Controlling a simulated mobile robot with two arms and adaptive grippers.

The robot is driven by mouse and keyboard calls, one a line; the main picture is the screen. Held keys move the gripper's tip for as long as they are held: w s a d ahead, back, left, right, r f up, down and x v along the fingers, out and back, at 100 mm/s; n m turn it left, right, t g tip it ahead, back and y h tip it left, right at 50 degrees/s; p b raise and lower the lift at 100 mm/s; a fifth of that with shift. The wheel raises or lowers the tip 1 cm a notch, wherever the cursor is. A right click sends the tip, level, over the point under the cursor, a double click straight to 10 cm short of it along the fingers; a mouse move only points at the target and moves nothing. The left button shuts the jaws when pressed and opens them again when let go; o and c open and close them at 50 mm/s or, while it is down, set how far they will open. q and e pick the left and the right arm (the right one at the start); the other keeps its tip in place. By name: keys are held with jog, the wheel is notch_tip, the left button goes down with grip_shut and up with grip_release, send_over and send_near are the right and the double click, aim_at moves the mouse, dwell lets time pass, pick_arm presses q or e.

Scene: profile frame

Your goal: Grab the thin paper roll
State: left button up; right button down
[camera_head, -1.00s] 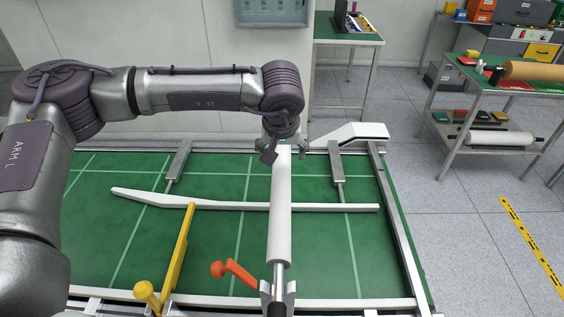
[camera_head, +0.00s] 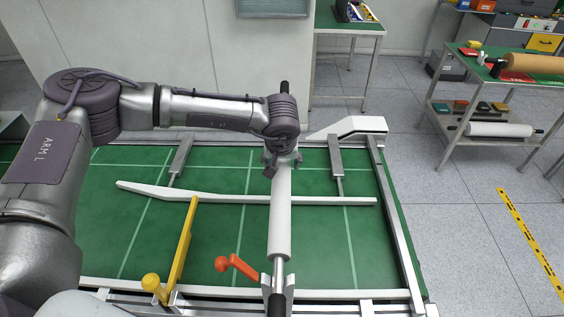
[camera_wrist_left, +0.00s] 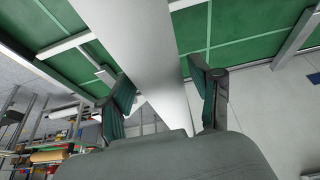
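The thin paper roll (camera_head: 280,220) is a long white tube on a metal rod with black ends. It lies lengthwise across the frame over the green table. My left gripper (camera_head: 283,163) is at the roll's far part, with the rod's far black end showing beyond it. In the left wrist view the roll (camera_wrist_left: 145,50) passes between the two fingers of my left gripper (camera_wrist_left: 158,75). The fingers stand apart on either side of it, and I see no clear grip. Whether one finger touches the roll is hard to tell. My right gripper is not in view.
A white bent bar (camera_head: 225,197) lies across the green table (camera_head: 115,235). A yellow lever (camera_head: 184,245) and an orange lever (camera_head: 240,267) stand near the front rail. A trolley (camera_head: 440,120) at right holds a brown roll (camera_head: 530,64) and another white roll (camera_head: 498,130).

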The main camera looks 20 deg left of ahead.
pick_arm(q)
grip_shut()
jog(key=shift+r, duration=0.1)
jog(key=shift+w, duration=0.1)
